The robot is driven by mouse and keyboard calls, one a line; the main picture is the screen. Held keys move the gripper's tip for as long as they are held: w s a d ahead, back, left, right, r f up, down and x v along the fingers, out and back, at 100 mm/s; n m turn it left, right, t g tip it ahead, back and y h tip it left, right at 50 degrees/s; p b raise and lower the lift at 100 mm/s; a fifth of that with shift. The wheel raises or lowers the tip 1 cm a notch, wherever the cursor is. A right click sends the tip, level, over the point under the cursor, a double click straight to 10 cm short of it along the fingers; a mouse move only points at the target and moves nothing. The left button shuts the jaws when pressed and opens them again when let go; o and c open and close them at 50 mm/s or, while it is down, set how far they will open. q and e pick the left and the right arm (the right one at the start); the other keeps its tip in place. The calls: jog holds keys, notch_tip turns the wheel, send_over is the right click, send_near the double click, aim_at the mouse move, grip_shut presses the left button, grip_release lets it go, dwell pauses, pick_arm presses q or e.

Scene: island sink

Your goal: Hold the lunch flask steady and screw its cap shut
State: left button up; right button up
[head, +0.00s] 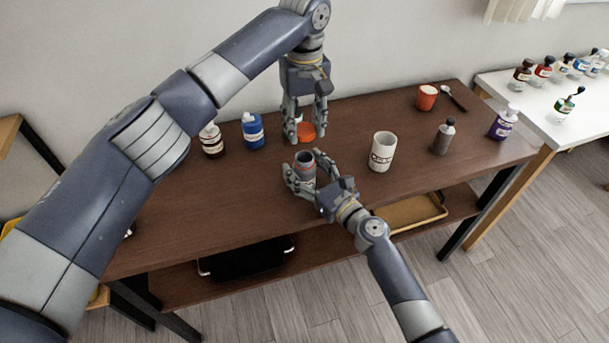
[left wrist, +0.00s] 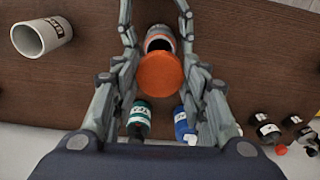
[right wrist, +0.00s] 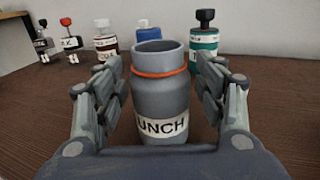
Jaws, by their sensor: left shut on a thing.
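The lunch flask (right wrist: 160,95) is a grey upright jar with an orange ring below its open mouth and a LUNCH label. It stands on the brown table, and its open mouth shows in the left wrist view (left wrist: 160,42). My right gripper (head: 309,172) has its fingers on both sides of the flask; whether they press on it is unclear. The orange cap (head: 306,131) is held in my left gripper (head: 305,128), which points down just behind and above the flask. The cap (left wrist: 160,75) is apart from the flask mouth.
Behind stand a brown-and-white bottle (head: 211,139) and a blue bottle (head: 252,130).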

aim_at(304, 141)
jog(key=c, duration=1.2)
pick_arm(q)
jog(key=shift+f, duration=2.5)
pick_arm(e)
jog(key=shift+o, duration=0.2)
pick_arm(q)
jog(key=shift+f, duration=0.9)
jog(key=shift+f, duration=0.55)
pick_arm(e)
grip_shut()
